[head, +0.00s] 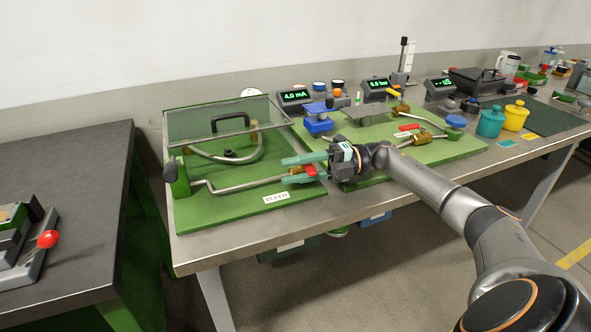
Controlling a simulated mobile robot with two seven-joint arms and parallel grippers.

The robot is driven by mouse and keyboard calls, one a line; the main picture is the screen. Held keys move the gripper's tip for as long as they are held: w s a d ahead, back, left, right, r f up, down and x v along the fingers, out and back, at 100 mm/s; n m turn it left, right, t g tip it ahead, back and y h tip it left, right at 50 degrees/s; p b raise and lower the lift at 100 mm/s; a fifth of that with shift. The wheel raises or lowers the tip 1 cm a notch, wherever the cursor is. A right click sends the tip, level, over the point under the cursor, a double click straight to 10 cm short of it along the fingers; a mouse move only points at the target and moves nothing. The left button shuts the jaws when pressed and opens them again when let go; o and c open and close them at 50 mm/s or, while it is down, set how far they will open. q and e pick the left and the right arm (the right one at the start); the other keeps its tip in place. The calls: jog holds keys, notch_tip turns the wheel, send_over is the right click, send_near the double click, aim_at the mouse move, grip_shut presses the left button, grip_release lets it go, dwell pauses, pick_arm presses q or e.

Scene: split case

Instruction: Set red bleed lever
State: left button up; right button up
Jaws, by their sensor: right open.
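The red bleed lever (310,170) sits on a brass valve at the right end of a bent metal pipe (250,185), on the left green board (230,208). A white "BLEED" label (277,197) lies in front of it. My right gripper (291,170) comes in from the right with its two pale green fingers apart, one behind and one in front of the lever. The lever shows between the fingers; whether they touch it I cannot tell. The gripper hides part of the valve. My left gripper is not in view.
A clear panel with a black handle (230,122) stands over the board's back. Right of my gripper, another green board (440,150) carries a second red lever (409,127) and a blue knob (456,121). Displays stand behind. A dark table (70,190) is at left, across a gap.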

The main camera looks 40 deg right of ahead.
jog(key=b+v, duration=0.2)
jog(key=v, duration=0.9)
jog(key=shift+s+d, duration=0.15)
jog(key=shift+d, duration=0.25)
jog(key=shift+s+d, duration=0.15)
jog(key=shift+d, duration=0.15)
